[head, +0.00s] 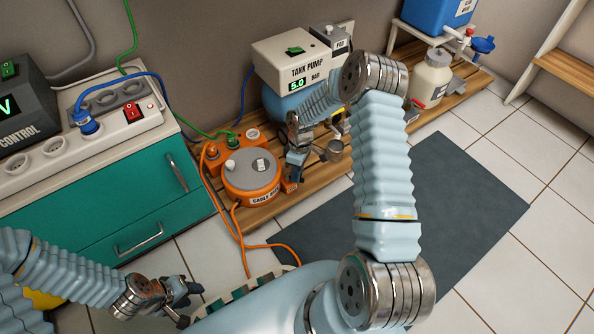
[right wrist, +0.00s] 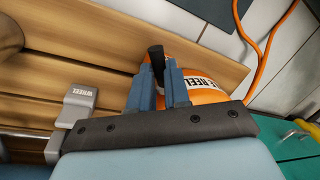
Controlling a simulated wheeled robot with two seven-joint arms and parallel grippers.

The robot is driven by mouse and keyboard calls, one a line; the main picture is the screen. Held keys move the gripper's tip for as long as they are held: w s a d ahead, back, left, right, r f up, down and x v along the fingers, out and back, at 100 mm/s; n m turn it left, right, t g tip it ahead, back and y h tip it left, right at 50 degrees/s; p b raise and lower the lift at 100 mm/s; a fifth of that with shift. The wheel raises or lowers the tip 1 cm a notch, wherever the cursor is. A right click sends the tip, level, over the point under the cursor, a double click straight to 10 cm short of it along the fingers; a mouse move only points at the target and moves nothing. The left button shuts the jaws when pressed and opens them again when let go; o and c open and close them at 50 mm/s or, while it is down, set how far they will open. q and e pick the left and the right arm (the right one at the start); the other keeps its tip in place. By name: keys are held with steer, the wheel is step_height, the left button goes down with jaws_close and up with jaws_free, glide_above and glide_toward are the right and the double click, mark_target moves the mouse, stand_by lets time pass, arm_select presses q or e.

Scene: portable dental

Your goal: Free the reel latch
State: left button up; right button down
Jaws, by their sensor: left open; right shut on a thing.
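The orange cable reel (head: 250,185) stands on the wooden slatted platform, with a grey top and a pale knob. In the right wrist view its orange side (right wrist: 200,82) shows behind my fingers. My right gripper (head: 297,160) is at the reel's right side. In the right wrist view its blue fingers (right wrist: 164,88) are shut on a small black-tipped lever (right wrist: 156,54), which appears to be the reel latch. The lever's lower part is hidden between the fingers. My left gripper (head: 186,300) is open and empty at the lower left, well away from the reel.
A grey pedal-like part marked WHEEL (right wrist: 78,110) is beside my right gripper. The tank pump (head: 298,62) stands behind. Orange cable (head: 240,225) loops over the platform edge. The teal cabinet (head: 110,215) is at left; a dark mat (head: 460,190) lies on the floor at right.

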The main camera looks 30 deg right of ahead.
steer(key=m, duration=0.2)
steer(key=a+m, duration=0.1)
steer(key=shift+s+t, duration=0.3)
steer(key=shift+s+a+m+t, duration=0.1)
steer(key=shift+a+m+t, duration=0.1)
steer(key=shift+m, duration=0.75)
steer(key=shift+s+a+m+t, duration=0.1)
steer(key=shift+a+m, duration=0.05)
steer(key=shift+m, duration=0.8)
steer(key=c, duration=1.1)
jaws_free()
step_height(320, 180, up, 14)
steer(key=d+p, duration=0.2)
steer(key=shift+d+f, duration=0.2)
steer(key=shift+d, duration=0.15)
steer(key=shift+w, duration=0.1)
